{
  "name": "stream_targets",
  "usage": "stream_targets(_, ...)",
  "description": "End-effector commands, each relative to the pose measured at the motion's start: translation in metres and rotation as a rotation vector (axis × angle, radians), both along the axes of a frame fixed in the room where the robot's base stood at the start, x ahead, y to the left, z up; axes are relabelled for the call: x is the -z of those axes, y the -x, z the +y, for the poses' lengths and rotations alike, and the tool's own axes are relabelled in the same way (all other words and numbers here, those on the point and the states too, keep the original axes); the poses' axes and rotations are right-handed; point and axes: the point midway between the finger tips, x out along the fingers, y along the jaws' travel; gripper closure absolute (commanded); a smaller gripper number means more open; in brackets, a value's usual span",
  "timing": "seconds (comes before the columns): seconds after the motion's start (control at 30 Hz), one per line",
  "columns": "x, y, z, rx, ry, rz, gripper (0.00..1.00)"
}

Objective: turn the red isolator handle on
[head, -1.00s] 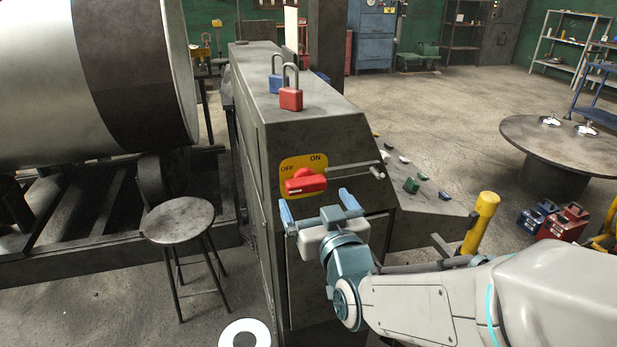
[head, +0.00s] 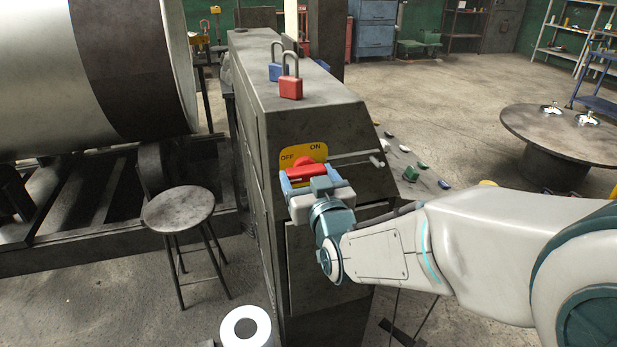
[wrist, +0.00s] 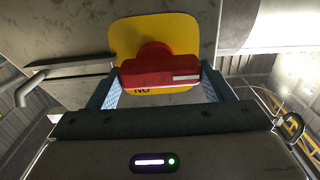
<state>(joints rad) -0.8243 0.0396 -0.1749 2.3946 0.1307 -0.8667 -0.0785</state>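The red isolator handle (head: 303,169) is on a yellow plate (head: 290,153) on the grey cabinet's front face. The handle lies roughly level, its end toward the OFF side. My gripper (head: 313,183) is at the handle. The wrist view shows the fingers of my gripper (wrist: 160,88) apart, one by each end of the handle. Whether they touch it is unclear. In the head view my gripper hides the handle's lower part.
A thin rod (head: 355,160) sticks out right of the plate. A red padlock (head: 290,88) and a blue padlock (head: 276,70) stand on the cabinet (head: 325,105). A stool (head: 180,209) stands at left, and a white roll (head: 246,328) is below. A round table (head: 565,135) is at right.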

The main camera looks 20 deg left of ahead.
Motion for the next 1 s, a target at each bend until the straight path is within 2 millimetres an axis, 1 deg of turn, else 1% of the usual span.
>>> stream_targets(0.27, 0.0016, 0.0001, -0.0002, 0.0, -0.019, 0.011, 0.48)
stream_targets(0.47, 0.0045, -0.0001, -0.0009, 0.001, -0.093, 0.053, 0.48)
stream_targets(0.67, 0.006, -0.0004, -0.0016, 0.001, -0.226, 0.133, 0.48)
stream_targets(1.0, 0.0059, -0.0008, -0.0027, 0.0, -0.502, 0.303, 0.48)
